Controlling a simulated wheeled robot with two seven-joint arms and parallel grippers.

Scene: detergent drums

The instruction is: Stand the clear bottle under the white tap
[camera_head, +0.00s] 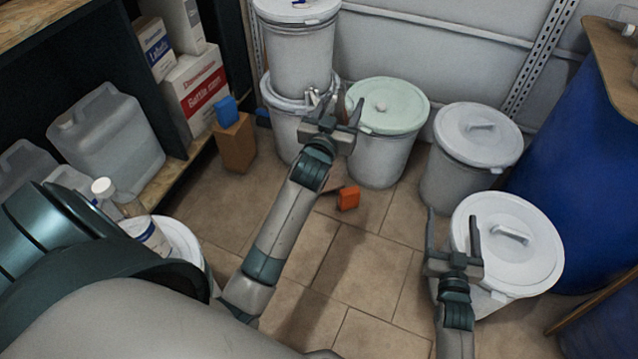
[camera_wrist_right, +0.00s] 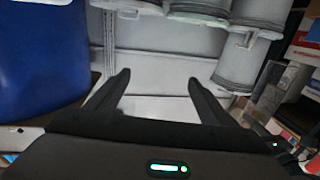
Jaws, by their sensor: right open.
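A clear bottle (camera_head: 125,203) with a white cap stands at the lower left in the head view, partly hidden by my arm. A small pale fitting (camera_head: 312,97), perhaps the white tap, shows at the stacked drums, beside my left gripper; its shape is hard to make out. My left gripper (camera_head: 338,103) has its fingers apart in front of the stacked drums, with nothing seen between them. My right gripper (camera_head: 453,228) is open and empty over the near edge of the right-hand white drum (camera_head: 528,245). Its spread fingers also show in the right wrist view (camera_wrist_right: 157,80).
A green-lidded drum (camera_head: 387,106) and another lidded drum (camera_head: 478,135) stand along the back wall. A blue barrel (camera_head: 570,160) is at the right. An orange block (camera_head: 348,198) lies on the tiled floor. A cardboard box (camera_head: 235,145) stands by the left shelf. The middle floor is mostly clear.

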